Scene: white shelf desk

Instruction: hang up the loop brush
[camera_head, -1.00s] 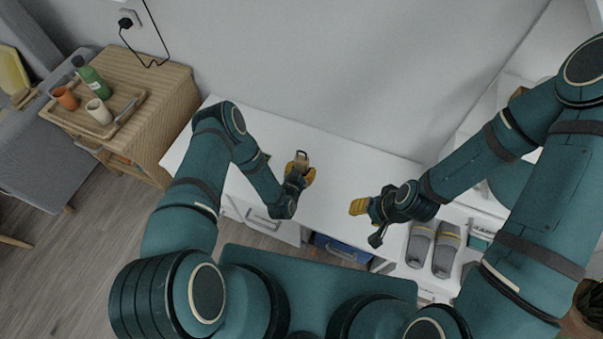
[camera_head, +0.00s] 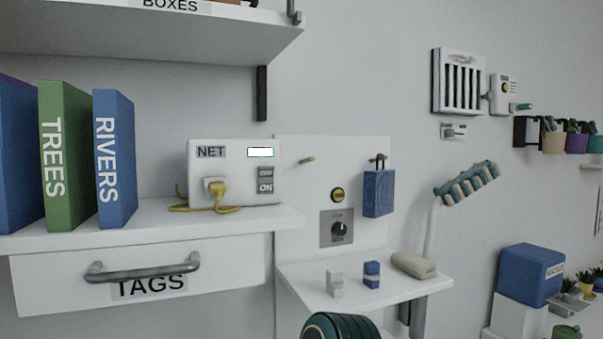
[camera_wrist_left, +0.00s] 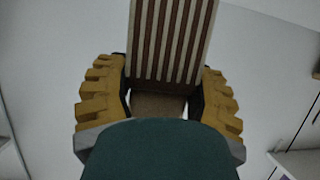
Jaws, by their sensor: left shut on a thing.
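In the left wrist view, my left gripper (camera_wrist_left: 158,95) has its two yellow ridged fingers closed on either side of the loop brush (camera_wrist_left: 172,40). The brush shows as a brown block with pale lengthwise stripes, running up out of the picture. Its loop cannot be made out. In the head view, a bare wooden peg (camera_head: 306,160) sticks out of a white wall panel (camera_head: 310,190). To its right, a blue block (camera_head: 378,193) with a dark loop hangs from a second peg (camera_head: 378,158). Neither gripper shows in the head view, and my right gripper is out of sight.
A white NET box (camera_head: 230,165) and books (camera_head: 115,160) stand left, above a TAGS drawer (camera_head: 140,280).

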